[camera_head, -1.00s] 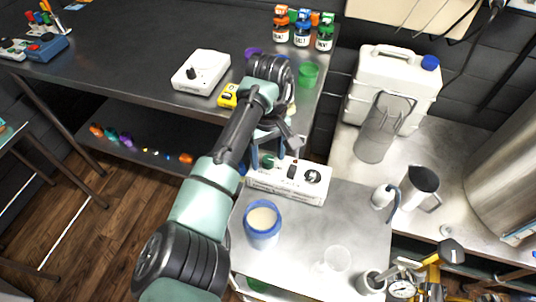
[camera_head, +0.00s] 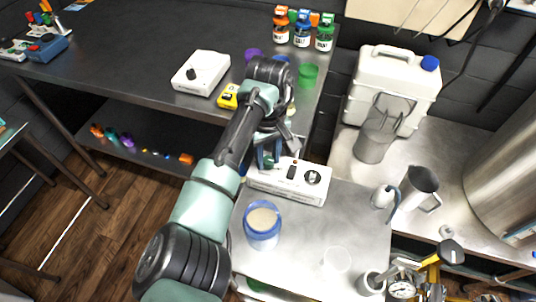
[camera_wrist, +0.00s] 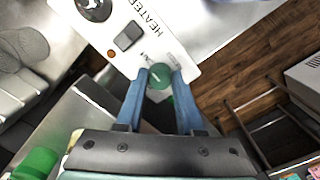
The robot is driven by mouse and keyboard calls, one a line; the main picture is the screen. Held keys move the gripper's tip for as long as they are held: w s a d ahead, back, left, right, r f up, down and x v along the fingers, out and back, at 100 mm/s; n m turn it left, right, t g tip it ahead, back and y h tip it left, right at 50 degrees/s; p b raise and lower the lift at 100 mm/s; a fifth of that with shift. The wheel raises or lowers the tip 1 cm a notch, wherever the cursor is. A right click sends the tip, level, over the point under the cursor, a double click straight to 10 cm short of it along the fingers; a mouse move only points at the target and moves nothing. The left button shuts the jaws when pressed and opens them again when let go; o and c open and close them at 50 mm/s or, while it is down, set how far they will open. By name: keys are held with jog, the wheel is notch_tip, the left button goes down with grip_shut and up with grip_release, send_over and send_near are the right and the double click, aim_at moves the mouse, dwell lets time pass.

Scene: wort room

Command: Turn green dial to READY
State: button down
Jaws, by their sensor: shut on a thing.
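The white control box (camera_head: 288,193) stands at the back of the metal cart, with a black knob and a black switch on its top. In the wrist view the box (camera_wrist: 188,32) carries the word HEATER. The green dial (camera_wrist: 160,74) is at its near end, with a pale pointer line. My gripper (camera_wrist: 160,82) has its blue fingers shut on the dial from both sides. In the head view my gripper (camera_head: 267,160) is at the box's left end and mostly hides the dial. Small print beside the dial is too small to read surely.
A white box with a black knob (camera_head: 201,73) and a yellow device (camera_head: 229,96) are on the dark table. A white jerrycan (camera_head: 392,85) stands right.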

jog(key=shift+r+m+p, duration=0.2)
jog(key=shift+m+p, duration=0.1)
jog(key=shift+p, duration=0.15)
jog(key=shift+m+p, duration=0.9)
jog(key=shift+p, duration=0.2)
jog(key=m+p, duration=0.2)
jog(key=m, duration=0.3)
jog(key=m+p, duration=0.1)
jog(key=m, duration=0.4)
jog(key=shift+f+m, duration=0.1)
jog(key=shift+m, duration=0.3)
jog(key=m, duration=0.4)
jog(key=shift+w+p, duration=0.1)
jog(key=shift+p, duration=0.25)
jog(key=shift+m, duration=0.3)
jog(key=c, duration=0.5)
grip_release()
jog(key=shift+c, duration=0.2)
